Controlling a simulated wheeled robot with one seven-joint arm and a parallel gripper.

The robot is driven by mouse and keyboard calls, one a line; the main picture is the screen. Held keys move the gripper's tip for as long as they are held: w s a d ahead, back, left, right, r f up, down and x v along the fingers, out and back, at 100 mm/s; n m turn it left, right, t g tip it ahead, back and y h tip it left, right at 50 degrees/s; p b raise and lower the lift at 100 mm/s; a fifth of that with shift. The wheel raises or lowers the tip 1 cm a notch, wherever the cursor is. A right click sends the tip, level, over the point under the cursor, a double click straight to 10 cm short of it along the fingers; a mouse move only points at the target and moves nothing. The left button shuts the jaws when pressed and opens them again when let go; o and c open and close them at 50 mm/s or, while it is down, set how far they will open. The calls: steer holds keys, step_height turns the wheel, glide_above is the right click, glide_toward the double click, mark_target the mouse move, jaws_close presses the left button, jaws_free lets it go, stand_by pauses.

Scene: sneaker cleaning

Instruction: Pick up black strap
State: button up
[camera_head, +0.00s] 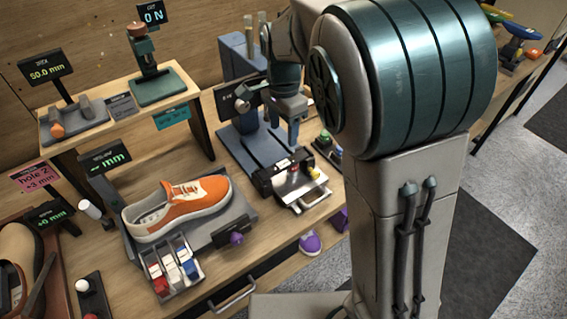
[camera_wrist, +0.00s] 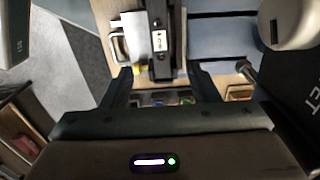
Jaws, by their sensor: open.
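A long black bar-shaped piece with a white label (camera_wrist: 159,42) lies between and beyond my fingers in the wrist view. I cannot tell for sure that it is the black strap. In the head view, a black piece (camera_head: 267,180) sits at the front of the blue-grey stand, beside a small metal tray. My gripper (camera_head: 293,138) points down above this spot. In the wrist view my gripper (camera_wrist: 163,84) is open, with its fingers on either side of the black piece's line and nothing visibly held.
An orange sneaker (camera_head: 181,203) stands on a grey platform to the left. A compartment box (camera_head: 187,283) with red, white and blue pieces is in front of it. A raised wooden shelf (camera_head: 181,133) stands behind.

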mark_target(284, 164)
step_height(284, 164, down, 11)
steer(key=shift+r+p, duration=0.15)
steer(key=shift+p, duration=0.2)
steer(key=c, duration=1.1)
